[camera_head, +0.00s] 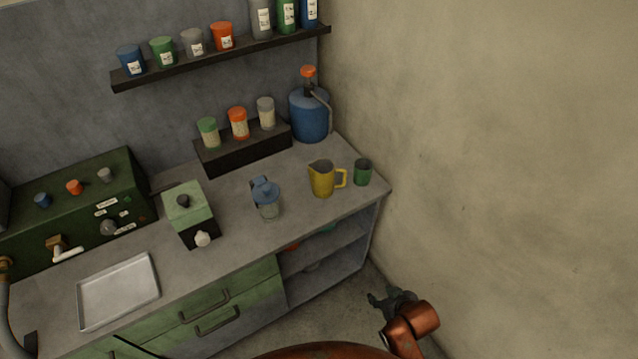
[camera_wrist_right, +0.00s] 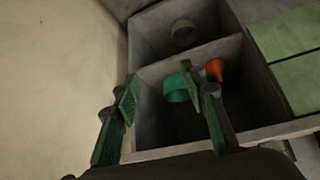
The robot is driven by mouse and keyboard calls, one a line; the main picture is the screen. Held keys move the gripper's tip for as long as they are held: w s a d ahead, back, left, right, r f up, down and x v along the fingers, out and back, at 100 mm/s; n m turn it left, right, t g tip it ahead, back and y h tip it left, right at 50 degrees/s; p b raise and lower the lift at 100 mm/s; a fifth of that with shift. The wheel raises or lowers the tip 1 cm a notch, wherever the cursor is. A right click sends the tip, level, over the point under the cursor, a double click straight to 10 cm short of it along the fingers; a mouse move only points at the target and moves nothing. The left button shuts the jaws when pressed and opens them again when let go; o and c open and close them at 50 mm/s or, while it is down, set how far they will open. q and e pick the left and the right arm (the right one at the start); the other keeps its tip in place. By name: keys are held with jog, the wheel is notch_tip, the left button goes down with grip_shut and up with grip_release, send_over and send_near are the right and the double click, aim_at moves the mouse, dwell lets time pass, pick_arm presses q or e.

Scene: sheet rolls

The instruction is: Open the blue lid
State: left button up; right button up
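The blue lid (camera_head: 265,190) sits on a small clear jar (camera_head: 269,209) standing on the grey counter, left of the yellow jug. The lid has a raised part at its back left; whether it is closed all round is too small to tell. My right gripper (camera_head: 386,300) is low at the bottom right, in front of the counter's right end and well away from the jar. In the right wrist view, its green fingers (camera_wrist_right: 160,88) are spread with nothing held between them, facing the open shelves under the counter. My left gripper is not in view.
A yellow jug (camera_head: 322,180) and green cup (camera_head: 362,173) stand right of the jar, a green box (camera_head: 189,208) left of it. A metal tray (camera_head: 118,291) lies at front left. Under the counter, a teal bowl (camera_wrist_right: 176,88) and orange funnel (camera_wrist_right: 215,69) show. A wall bounds the right.

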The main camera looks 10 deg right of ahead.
jog(key=w+a+r+n+t+y, duration=0.1)
jog(key=w+a+r+t, duration=0.1)
jog(key=w+a+r, duration=0.3)
jog(key=w+a+r+t+y, duration=0.1)
jog(key=w+a, duration=0.1)
jog(key=w, duration=0.5)
jog(key=n+t+y, duration=0.4)
jog(key=n+y, duration=0.2)
jog(key=y, duration=0.3)
send_near(270, 190)
jog(key=x, duration=0.4)
jog(key=shift+w, duration=0.1)
jog(key=b+x, duration=0.1)
jog(key=x, duration=0.6)
jog(key=shift+a, duration=0.25)
jog(key=shift+c, duration=0.4)
grip_shut()
